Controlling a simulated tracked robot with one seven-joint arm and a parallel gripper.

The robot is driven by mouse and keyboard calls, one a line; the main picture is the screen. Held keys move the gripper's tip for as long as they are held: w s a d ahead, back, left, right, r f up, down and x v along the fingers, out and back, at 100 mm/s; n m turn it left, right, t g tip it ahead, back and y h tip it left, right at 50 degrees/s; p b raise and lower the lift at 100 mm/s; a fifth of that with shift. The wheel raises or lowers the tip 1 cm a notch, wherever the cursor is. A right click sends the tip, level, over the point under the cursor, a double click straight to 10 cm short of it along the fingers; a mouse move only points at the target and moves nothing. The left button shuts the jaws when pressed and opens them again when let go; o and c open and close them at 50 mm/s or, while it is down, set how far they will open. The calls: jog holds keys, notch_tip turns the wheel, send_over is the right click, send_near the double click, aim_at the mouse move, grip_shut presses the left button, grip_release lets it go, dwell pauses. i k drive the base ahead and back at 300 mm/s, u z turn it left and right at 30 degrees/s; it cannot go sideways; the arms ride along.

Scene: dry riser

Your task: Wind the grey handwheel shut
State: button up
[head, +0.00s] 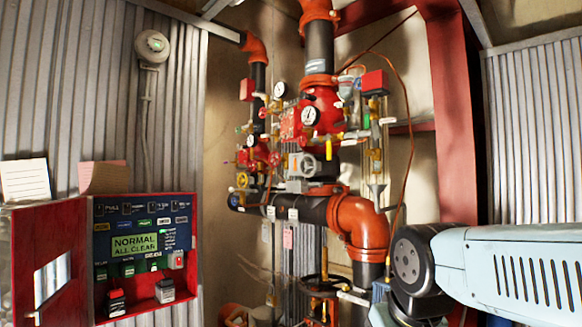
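My pale blue arm comes in from the right edge at lower right, apart from the handwheel. My gripper does not show in this view.
An orange pipe elbow (362,228) on a black pipe stands between the handwheel and my arm. A darker wheel (318,281) is lower down. A red-framed alarm panel (143,258) with its door open is at left. A red steel column (452,110) rises at right.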

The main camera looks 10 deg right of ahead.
aim_at(307, 166)
jog(key=i, duration=0.95)
jog(key=z, duration=0.1)
